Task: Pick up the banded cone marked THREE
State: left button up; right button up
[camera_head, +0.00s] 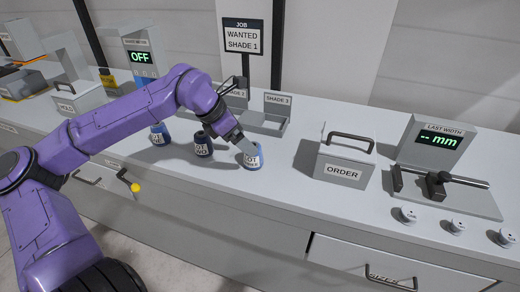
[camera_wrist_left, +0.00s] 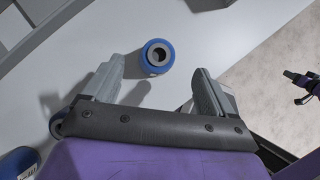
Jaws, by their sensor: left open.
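The rightmost cone (camera_head: 251,156) has a label that seems to end in "REE", partly covered by my left gripper (camera_head: 244,146). The left wrist view shows a blue-banded cone (camera_wrist_left: 157,56) upright, just beyond and between the fingertips. My left gripper (camera_wrist_left: 159,72) is open and empty, with a gap on both sides of that cone. The middle cone (camera_head: 203,145) is dark with a white label, and the left cone (camera_head: 159,134) is blue.
A grey ORDER box (camera_head: 343,163) stands to the right, beside a width gauge (camera_head: 445,180). Shade trays (camera_head: 266,119) lie behind the cones, under a sign (camera_head: 242,36) reading WANTED SHADE 1. The counter between cones and ORDER box is clear.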

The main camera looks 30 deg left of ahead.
pick_arm(q)
jog(key=x, duration=0.4)
jog(key=p+x, duration=0.1)
jog(key=x, duration=0.2)
jog(key=shift+w+a+f, duration=0.15)
jog(key=shift+w+f, duration=0.05)
jog(key=shift+f, duration=0.2)
jog(key=shift+w+d+f, duration=0.15)
jog(key=shift+d+f, duration=0.05)
jog(key=c, duration=1.1)
